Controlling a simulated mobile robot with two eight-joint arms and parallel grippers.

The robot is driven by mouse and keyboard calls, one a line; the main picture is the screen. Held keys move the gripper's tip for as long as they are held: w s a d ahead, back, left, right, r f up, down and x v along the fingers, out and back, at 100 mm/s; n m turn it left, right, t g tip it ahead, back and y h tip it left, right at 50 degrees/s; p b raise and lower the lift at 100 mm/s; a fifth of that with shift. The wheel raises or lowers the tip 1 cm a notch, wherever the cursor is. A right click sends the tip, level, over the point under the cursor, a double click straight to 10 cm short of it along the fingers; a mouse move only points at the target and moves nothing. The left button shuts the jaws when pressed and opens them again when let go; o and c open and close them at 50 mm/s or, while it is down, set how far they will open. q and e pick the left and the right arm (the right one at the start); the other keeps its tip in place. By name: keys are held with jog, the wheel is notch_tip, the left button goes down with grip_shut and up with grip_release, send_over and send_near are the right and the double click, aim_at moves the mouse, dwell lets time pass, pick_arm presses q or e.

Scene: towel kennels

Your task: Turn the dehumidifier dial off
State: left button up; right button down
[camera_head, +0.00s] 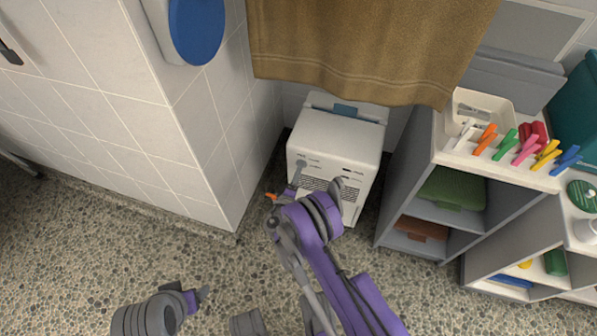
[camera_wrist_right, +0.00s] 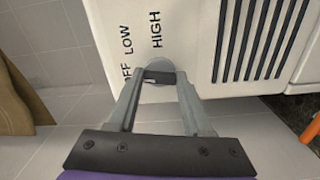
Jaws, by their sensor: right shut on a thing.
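The dehumidifier (camera_head: 335,140) is a white box with vent slots, standing on the floor below a hanging brown towel. In the right wrist view, its face carries the words LOW and HIGH and a partly covered OFF (camera_wrist_right: 126,72). The round grey dial (camera_wrist_right: 157,66) sits just beside these words. My right gripper (camera_wrist_right: 160,78) is shut on the dial's dark raised grip, one finger on each side. In the head view, my right gripper (camera_head: 299,168) reaches the dehumidifier's front. My left gripper (camera_head: 203,293) is low at the left, over the floor, away from the dehumidifier; its jaw opening is unclear.
The brown towel (camera_head: 370,45) hangs just above the dehumidifier. A grey shelf unit (camera_head: 405,185) stands close on its right, with a cream tray (camera_head: 510,167) and colourful clips on top. A tiled wall corner (camera_head: 200,150) stands at left. Pebbled floor in front is open.

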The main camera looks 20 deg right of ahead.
pick_arm(q)
jog(key=shift+f, duration=0.1)
pick_arm(e)
jog(key=shift+n, duration=1)
jog(key=shift+c, duration=1.6)
grip_release()
jog(key=shift+s, duration=0.1)
